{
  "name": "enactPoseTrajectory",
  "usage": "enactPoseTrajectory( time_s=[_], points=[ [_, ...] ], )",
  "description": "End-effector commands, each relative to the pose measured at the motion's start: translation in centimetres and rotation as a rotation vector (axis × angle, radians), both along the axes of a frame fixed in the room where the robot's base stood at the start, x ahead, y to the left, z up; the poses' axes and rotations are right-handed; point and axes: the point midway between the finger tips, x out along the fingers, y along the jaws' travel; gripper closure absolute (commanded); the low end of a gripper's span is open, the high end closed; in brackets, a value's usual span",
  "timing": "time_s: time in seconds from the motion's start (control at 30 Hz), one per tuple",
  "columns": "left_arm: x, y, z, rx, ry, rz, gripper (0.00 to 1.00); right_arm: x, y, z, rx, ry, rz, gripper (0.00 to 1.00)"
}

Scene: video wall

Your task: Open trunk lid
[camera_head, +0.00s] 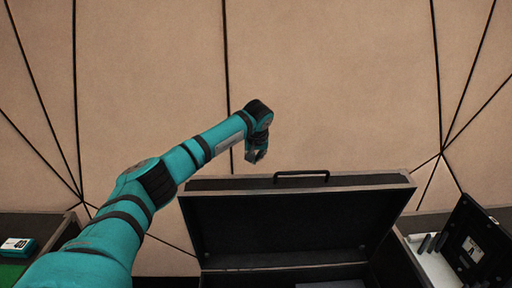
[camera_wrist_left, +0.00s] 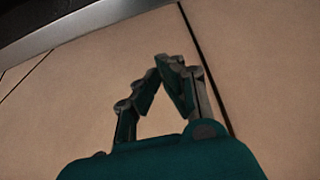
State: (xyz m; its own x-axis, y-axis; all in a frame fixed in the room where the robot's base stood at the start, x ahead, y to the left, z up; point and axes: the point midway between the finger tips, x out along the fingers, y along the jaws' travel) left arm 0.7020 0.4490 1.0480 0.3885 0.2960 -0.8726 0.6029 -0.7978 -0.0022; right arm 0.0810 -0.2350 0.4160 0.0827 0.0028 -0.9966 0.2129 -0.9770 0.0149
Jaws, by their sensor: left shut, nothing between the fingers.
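The black trunk lid (camera_head: 290,222) stands raised in the head view, its dark inner side facing me and a handle (camera_head: 301,174) on its top edge. The trunk below it is partly in view at the bottom, with something pale inside. My left gripper (camera_head: 256,157) is just above and behind the lid's upper left edge, left of the handle, with no visible contact. In the left wrist view the fingers of my left gripper (camera_wrist_left: 172,62) meet at the tips, with nothing between them. A grey-edged dark surface, likely the lid (camera_wrist_left: 80,22), crosses the top of that view. My right gripper is not in view.
A smaller open black case (camera_head: 478,246) stands at the right on a side surface. A teal-and-white box (camera_head: 17,247) lies on the dark table at the left. A tan panelled wall (camera_head: 330,80) with dark seams fills the background.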

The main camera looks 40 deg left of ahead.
Motion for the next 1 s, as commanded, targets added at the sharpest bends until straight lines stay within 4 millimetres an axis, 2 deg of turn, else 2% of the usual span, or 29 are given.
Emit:
enactPoseTrajectory(
  time_s=[0.1,0.5,1.0],
  points=[
    [0.5,0.3,-1.3,-0.002,0.001,-0.001,1.00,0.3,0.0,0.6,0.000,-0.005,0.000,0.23],
    [-2.5,-1.8,-1.8,0.000,0.000,-0.001,1.00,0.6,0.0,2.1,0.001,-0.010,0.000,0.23],
    [-2.7,-2.1,-1.9,-0.001,-0.001,-0.001,1.00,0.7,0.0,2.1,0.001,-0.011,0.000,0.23]
  ],
)
